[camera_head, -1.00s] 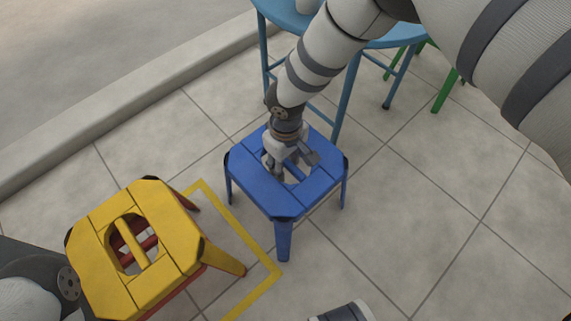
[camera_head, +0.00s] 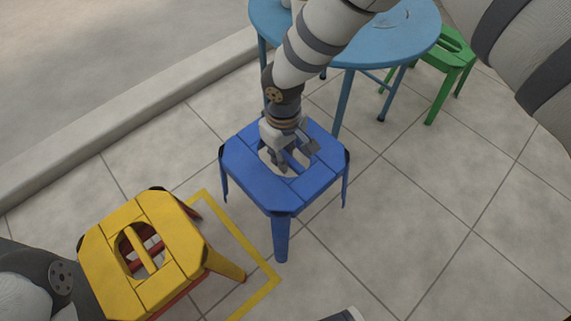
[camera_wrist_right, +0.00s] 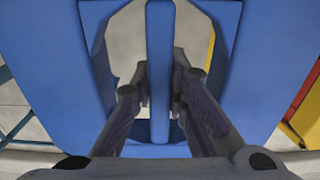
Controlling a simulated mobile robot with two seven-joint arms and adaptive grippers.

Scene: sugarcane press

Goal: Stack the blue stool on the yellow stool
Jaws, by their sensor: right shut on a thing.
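The blue stool (camera_head: 250,165) is upright at the middle of the head view, with an oval hole and a central bar in its seat. My right gripper (camera_head: 290,157) reaches down into that hole and is shut on the bar. In the right wrist view the gripper's fingers (camera_wrist_right: 158,85) lie on both sides of the blue bar (camera_wrist_right: 160,40). The stool looks lifted slightly, but its clearance from the floor is hard to judge. The yellow stool (camera_head: 185,245) stands at lower left, with red stool parts (camera_head: 180,296) beneath it. My left gripper is out of view.
A yellow taped outline (camera_head: 240,238) surrounds part of the floor by the yellow stool. A round light-blue table (camera_head: 385,50) stands behind the blue stool, with a green stool (camera_head: 447,65) beside it. A kerb (camera_head: 130,108) runs along the left. Floor at right is clear.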

